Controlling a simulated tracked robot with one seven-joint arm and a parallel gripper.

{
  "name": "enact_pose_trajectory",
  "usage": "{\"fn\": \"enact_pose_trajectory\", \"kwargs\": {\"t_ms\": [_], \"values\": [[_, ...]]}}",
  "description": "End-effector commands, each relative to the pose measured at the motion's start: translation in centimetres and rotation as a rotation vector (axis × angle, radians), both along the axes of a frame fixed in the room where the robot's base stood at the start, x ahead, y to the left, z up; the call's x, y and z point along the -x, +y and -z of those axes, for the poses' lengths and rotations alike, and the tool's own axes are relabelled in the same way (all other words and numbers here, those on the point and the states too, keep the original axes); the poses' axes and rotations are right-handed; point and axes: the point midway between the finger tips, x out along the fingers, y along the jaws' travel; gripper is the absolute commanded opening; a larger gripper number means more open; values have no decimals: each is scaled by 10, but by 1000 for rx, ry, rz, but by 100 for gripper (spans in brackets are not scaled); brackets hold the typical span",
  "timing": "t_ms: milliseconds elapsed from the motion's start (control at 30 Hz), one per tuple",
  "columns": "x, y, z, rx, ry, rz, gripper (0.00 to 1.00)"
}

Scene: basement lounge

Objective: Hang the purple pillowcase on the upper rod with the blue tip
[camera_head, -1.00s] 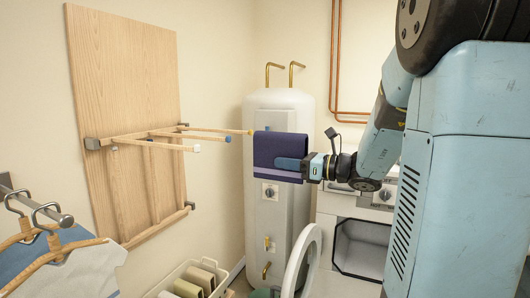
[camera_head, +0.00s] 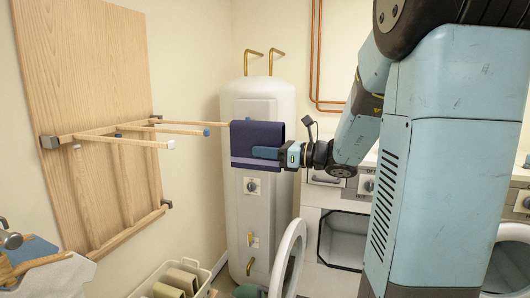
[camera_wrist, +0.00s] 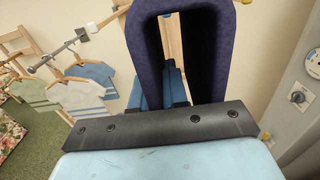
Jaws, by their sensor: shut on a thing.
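The dark purple pillowcase (camera_head: 257,133) hangs folded over, with a lighter band near its lower edge. My gripper (camera_head: 265,153) is shut on it from the right. In the wrist view the pillowcase (camera_wrist: 147,60) forms an upside-down U above the blue fingers (camera_wrist: 172,88). The wooden rack (camera_head: 90,133) on the left wall has several upper rods. The blue-tipped rod (camera_head: 180,130) ends left of the pillowcase, visibly apart from it in the picture. A nearer rod has a white tip (camera_head: 171,145). A farther rod (camera_head: 190,122) reaches the pillowcase's upper left edge; its end is hidden there.
A white water heater (camera_head: 260,215) stands behind the pillowcase. An open round washer door (camera_head: 289,260) and a basket (camera_head: 150,285) with folded cloths are below. Hangers with small shirts (camera_wrist: 95,80) are left in the wrist view.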

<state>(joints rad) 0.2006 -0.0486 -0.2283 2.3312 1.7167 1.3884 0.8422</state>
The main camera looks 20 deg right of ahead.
Motion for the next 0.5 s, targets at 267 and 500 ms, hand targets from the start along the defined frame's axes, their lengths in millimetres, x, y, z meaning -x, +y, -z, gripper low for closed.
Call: {"fn": "enact_pose_trajectory", "kwargs": {"t_ms": [267, 500], "values": [[-10, 13, 2, -1, 1, -2, 0], [-19, 26, 4, -1, 1, -1, 0]]}}
